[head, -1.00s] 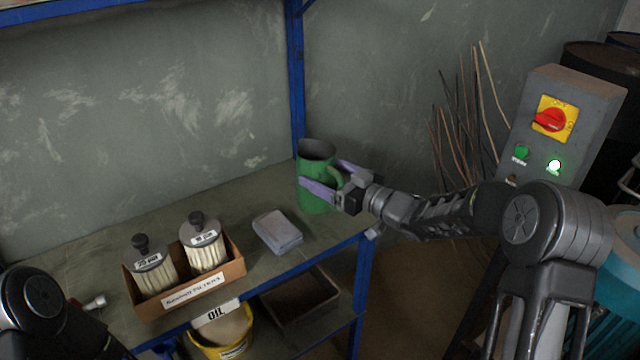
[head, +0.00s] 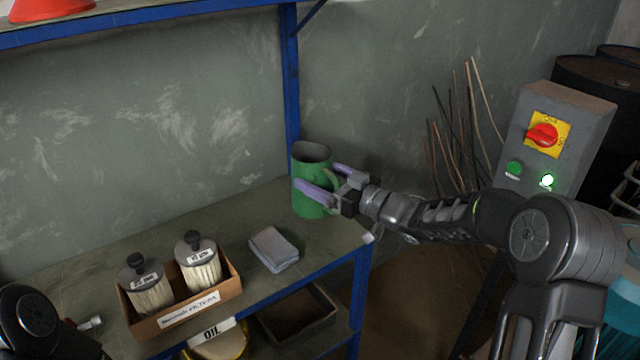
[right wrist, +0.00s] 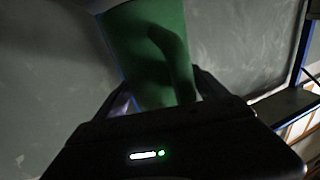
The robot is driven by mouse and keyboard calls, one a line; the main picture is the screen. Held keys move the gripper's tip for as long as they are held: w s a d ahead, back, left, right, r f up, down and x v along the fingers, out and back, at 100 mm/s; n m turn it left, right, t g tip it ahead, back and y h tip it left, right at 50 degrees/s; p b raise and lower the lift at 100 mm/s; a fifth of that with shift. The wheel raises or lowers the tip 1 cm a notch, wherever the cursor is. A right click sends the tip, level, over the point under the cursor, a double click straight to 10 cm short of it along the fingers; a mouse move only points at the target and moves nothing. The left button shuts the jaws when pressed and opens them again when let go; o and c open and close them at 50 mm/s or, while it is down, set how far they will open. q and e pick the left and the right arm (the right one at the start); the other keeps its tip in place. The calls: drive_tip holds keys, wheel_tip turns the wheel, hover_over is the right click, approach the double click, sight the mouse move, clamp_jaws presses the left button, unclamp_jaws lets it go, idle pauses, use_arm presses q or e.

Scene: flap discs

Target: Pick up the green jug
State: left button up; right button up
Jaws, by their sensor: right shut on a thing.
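The green jug (head: 312,200) is upright over the right end of the bench, near the blue post, with its handle on the right side. My right gripper (head: 325,182) is shut on it from the right, with one purple-grey finger across its front and the other behind. The jug appears slightly above the bench top; its clearance is hard to judge. In the right wrist view the jug (right wrist: 150,60) stands between the fingers, its handle toward the camera and its base hidden by the gripper body. My left gripper is not in view; only part of my left arm shows at lower left.
A blue post (head: 292,100) stands behind the jug, with a shelf (head: 150,18) above. A switch box (head: 565,120) stands at right.

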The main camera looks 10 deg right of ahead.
drive_tip(key=shift+r+p, duration=0.5)
drive_tip(key=shift+r, duration=2.6)
drive_tip(key=m+t+h, duration=0.3)
drive_tip(key=m+h, duration=0.1)
drive_tip(key=h, duration=0.1)
approach(320, 152)
drive_tip(key=s+a+f, duration=0.3)
drive_tip(key=s, duration=0.2)
drive_tip(key=shift+s+d+f+h, duration=0.3)
drive_tip(key=shift+s+d+f, duration=0.05)
drive_tip(key=shift+s+f, duration=0.1)
